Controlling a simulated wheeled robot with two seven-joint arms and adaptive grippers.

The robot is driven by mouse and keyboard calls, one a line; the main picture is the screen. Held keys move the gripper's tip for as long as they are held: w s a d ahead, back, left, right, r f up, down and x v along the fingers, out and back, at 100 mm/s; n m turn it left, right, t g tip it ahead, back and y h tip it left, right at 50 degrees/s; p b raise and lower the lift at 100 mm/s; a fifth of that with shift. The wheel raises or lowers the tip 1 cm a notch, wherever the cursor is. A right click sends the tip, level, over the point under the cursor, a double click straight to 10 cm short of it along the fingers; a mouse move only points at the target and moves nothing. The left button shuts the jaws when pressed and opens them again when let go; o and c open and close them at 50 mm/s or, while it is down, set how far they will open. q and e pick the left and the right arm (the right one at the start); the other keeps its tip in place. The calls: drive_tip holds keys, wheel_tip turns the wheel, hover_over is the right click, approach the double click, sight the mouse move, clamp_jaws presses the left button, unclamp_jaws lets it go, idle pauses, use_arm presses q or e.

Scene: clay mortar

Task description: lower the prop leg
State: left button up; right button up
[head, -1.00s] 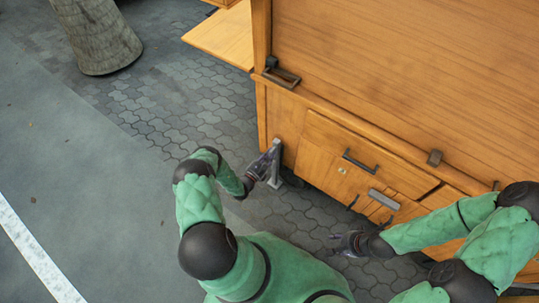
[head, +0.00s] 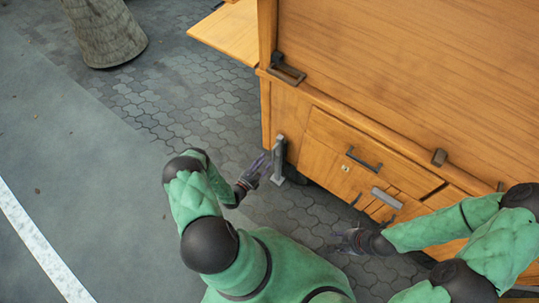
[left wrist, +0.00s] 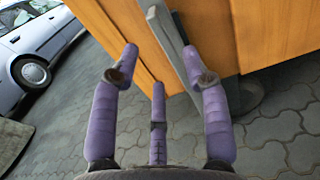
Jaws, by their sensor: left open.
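The prop leg (head: 278,160) is a grey metal bar standing upright against the lower front of the wooden cart (head: 400,80), with its foot at the paving. In the left wrist view the leg (left wrist: 172,45) runs down from the top middle, with a round foot (left wrist: 245,97) on the ground behind the right finger. My left gripper (head: 262,166) is just left of the leg. Its purple fingers (left wrist: 160,75) are spread and empty; whether one touches the leg I cannot tell. My right gripper (head: 345,240) hangs low in front of the cart, and its finger state is unclear.
The cart front has a drawer with a dark handle (head: 364,160) and a grey handle (head: 386,198) below it. A tree trunk (head: 103,30) stands at upper left. A parked car (left wrist: 35,45) shows in the wrist view.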

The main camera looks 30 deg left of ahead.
use_arm(q)
drive_tip(key=shift+s+a, duration=0.15)
drive_tip(key=shift+s, duration=2.15)
